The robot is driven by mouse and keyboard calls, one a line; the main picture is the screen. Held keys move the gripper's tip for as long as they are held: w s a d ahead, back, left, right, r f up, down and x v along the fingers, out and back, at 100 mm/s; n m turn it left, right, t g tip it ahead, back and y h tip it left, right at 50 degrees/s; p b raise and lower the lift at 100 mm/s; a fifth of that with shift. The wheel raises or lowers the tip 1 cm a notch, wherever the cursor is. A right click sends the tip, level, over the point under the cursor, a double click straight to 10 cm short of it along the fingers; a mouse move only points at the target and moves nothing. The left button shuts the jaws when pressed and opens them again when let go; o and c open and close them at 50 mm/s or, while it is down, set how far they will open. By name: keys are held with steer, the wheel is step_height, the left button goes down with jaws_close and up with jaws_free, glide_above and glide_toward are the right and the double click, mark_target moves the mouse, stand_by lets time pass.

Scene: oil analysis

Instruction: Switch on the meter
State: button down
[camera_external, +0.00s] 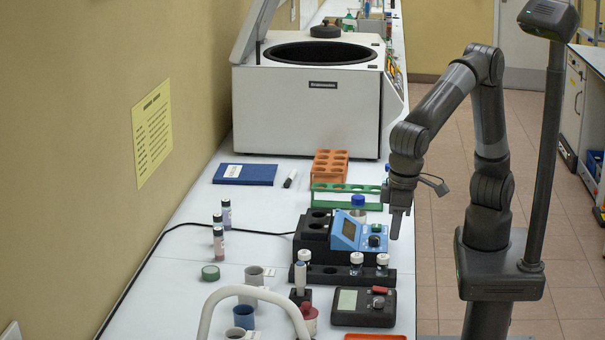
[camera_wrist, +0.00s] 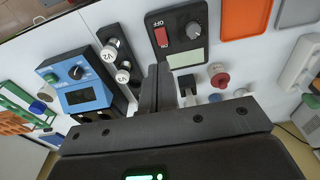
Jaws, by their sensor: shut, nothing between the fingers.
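My gripper (camera_external: 395,238) is shut and empty, pointing down over the bench's right edge, beside the blue instrument and beyond the meter. In the wrist view the gripper's fingertips (camera_wrist: 158,68) appear just below the meter, apart from it.
A blue instrument (camera_external: 346,230) with a knob stands left of my gripper. A black rack (camera_external: 330,276) with white-capped vials lies between it and the meter. A red-topped container (camera_external: 309,318), orange tray (camera_external: 375,337) and cups are nearby. A large centrifuge (camera_external: 300,110) stands behind.

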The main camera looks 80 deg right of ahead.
mark_target(377, 292)
steer(key=shift+r, duration=0.3)
steer(key=shift+w+r+t, duration=0.1)
steer(key=shift+w+t, duration=0.2)
steer(key=shift+w, duration=0.4)
steer(key=f, duration=0.4)
steer(key=w+f, duration=0.1)
steer(key=f, duration=0.4)
steer(key=w+f, duration=0.1)
steer(key=f, duration=0.4)
